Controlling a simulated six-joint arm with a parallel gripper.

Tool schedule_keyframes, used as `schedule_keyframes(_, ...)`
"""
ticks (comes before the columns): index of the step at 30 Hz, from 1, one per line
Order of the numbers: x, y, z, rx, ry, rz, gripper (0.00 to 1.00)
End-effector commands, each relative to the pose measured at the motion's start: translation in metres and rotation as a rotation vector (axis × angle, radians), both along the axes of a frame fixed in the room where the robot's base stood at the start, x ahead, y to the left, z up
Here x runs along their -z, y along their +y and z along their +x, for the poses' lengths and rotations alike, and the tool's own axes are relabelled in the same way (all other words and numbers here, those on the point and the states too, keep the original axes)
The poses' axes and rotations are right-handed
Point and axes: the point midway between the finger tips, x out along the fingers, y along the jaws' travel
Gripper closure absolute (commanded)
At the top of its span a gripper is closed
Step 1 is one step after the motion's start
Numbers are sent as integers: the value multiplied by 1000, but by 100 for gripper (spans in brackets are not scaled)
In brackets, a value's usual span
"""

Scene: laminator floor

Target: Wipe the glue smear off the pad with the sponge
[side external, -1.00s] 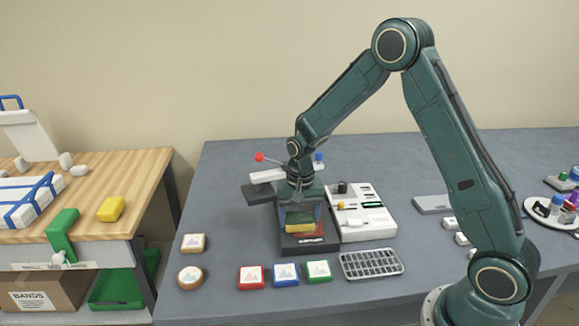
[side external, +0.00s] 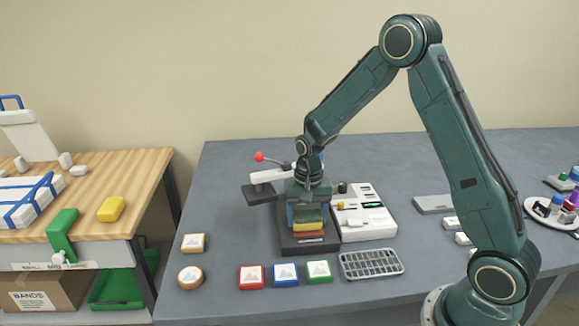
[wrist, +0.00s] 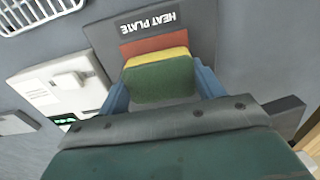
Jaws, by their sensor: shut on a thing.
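The sponge (side external: 309,222), green on one side and yellow on the other, is in my gripper (side external: 307,216). My gripper is shut on it, with a blue finger on each side in the wrist view (wrist: 160,88). The sponge (wrist: 160,82) is over the red-orange pad (wrist: 155,44), whose front strip shows. The pad (side external: 310,234) sits on the dark base labelled HEAT PLATE (wrist: 170,14). I cannot tell whether the sponge touches the pad. No glue smear shows; the sponge and gripper hide much of the pad.
A white control unit (side external: 370,226) stands right of the plate. A wire rack (side external: 371,264) and red, blue and green picture tiles (side external: 285,275) lie in front. A lever with a red knob (side external: 258,156) rises behind.

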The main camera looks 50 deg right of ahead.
Motion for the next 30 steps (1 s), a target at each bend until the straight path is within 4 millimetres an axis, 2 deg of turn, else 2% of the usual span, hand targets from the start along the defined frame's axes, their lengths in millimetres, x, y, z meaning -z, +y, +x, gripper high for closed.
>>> schedule_keyframes(9,3,21,21,-3,2,1,55)
schedule_keyframes(13,-4,25,25,0,-1,0,55)
schedule_keyframes(15,-20,25,25,0,-5,-1,55)
schedule_keyframes(30,-63,24,25,0,-2,-1,55)
